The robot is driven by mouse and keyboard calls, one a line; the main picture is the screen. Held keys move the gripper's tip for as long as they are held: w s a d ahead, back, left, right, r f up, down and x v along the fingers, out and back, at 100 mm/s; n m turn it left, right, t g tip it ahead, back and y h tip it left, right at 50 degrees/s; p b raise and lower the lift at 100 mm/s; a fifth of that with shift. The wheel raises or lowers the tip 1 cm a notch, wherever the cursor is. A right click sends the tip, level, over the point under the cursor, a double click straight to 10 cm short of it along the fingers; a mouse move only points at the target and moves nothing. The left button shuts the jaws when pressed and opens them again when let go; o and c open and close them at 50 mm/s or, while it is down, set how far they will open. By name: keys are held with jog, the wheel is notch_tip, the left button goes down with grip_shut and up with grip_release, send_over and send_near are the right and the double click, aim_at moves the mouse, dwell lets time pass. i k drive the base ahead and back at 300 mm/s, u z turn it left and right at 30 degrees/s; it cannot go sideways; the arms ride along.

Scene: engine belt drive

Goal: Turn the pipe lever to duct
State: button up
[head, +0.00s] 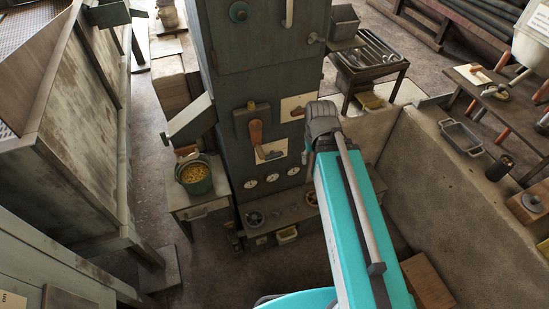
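A lever with an orange-brown handle (255,133) is mounted on a dark bracket on the front of the tall dark green cabinet (225,105). Its handle hangs roughly straight down. It seems to be the pipe lever. Any lettering is too small to read. My teal arm reaches up from the bottom to a grey joint right of the lever, apart from it in the picture. My gripper's fingers cannot be made out.
Several round gauges (272,178) and a shelf (290,206) with wheels are below the lever. A green bucket (193,176) of yellowish pieces stands on a small table to the left. A concrete wall (425,175) is at right. Bare floor shows at lower left.

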aim_at(273, 156)
jog(key=k, duration=1.05)
jog(key=u, duration=0.95)
jog(key=i, duration=1)
